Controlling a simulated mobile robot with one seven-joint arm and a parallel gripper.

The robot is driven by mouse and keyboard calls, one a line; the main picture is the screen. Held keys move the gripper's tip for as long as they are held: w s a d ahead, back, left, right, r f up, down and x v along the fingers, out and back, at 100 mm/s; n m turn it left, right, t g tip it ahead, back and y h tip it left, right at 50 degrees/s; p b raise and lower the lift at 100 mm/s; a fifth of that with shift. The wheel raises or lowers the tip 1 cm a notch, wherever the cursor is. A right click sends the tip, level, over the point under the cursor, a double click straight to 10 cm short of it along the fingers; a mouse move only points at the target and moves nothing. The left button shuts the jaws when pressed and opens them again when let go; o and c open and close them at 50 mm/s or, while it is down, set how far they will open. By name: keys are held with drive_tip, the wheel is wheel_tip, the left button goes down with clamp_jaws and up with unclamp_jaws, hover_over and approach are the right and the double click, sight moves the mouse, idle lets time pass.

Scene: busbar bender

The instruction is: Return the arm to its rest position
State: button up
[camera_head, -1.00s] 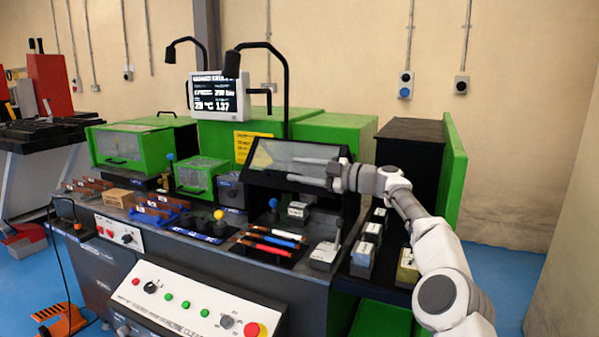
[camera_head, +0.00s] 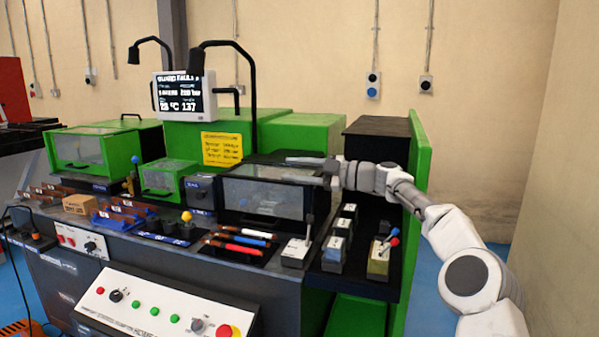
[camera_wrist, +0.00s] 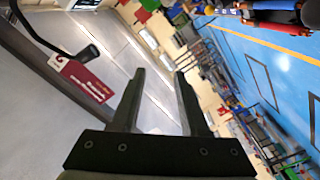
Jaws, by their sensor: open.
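My gripper (camera_head: 306,170) is at the right of the bender, just above and in front of the dark framed clear guard (camera_head: 262,196). Its two fingers point left, spread apart with nothing between them. In the wrist view my gripper (camera_wrist: 160,95) also shows open and empty, with the room behind it tilted. My arm reaches in from the lower right, bent at the elbow. The guard panel now hangs down over the front of its dark housing. Whether the fingers touch the guard cannot be told.
Lever-topped boxes (camera_head: 380,258) stand on the right shelf. Coloured-handled tools (camera_head: 240,242) lie on the bench front. A lamp on a black post (camera_head: 253,90) and a monitor (camera_head: 185,96) rise behind. A green side panel (camera_head: 420,190) stands beside my arm. The wall side at right is open.

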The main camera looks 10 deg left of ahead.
drive_tip(key=s+a+f+m+h, duration=0.1)
drive_tip(key=s+f+m+h, duration=0.2)
drive_tip(key=s+m+h, duration=0.95)
drive_tip(key=s+d+f+m+t+h, duration=0.1)
drive_tip(key=s+d+f+m+h, duration=0.2)
drive_tip(key=s+d, duration=0.75)
drive_tip(key=s+d+f+m+t+h, duration=0.1)
drive_tip(key=s+d+f+m, duration=0.2)
drive_tip(key=s+d+m, duration=0.55)
drive_tip(key=s+d+f+m+t+h, duration=0.1)
drive_tip(key=s+d+f, duration=0.2)
drive_tip(key=s+d, duration=1)
wheel_tip(320, 180, up, 25)
drive_tip(key=s+a+p, duration=0.1)
drive_tip(key=p, duration=2.5)
drive_tip(key=shift+s+r+m, duration=0.2)
drive_tip(key=shift+s+m, duration=0.05)
drive_tip(key=shift+m, duration=0.15)
drive_tip(key=shift+a, duration=0.2)
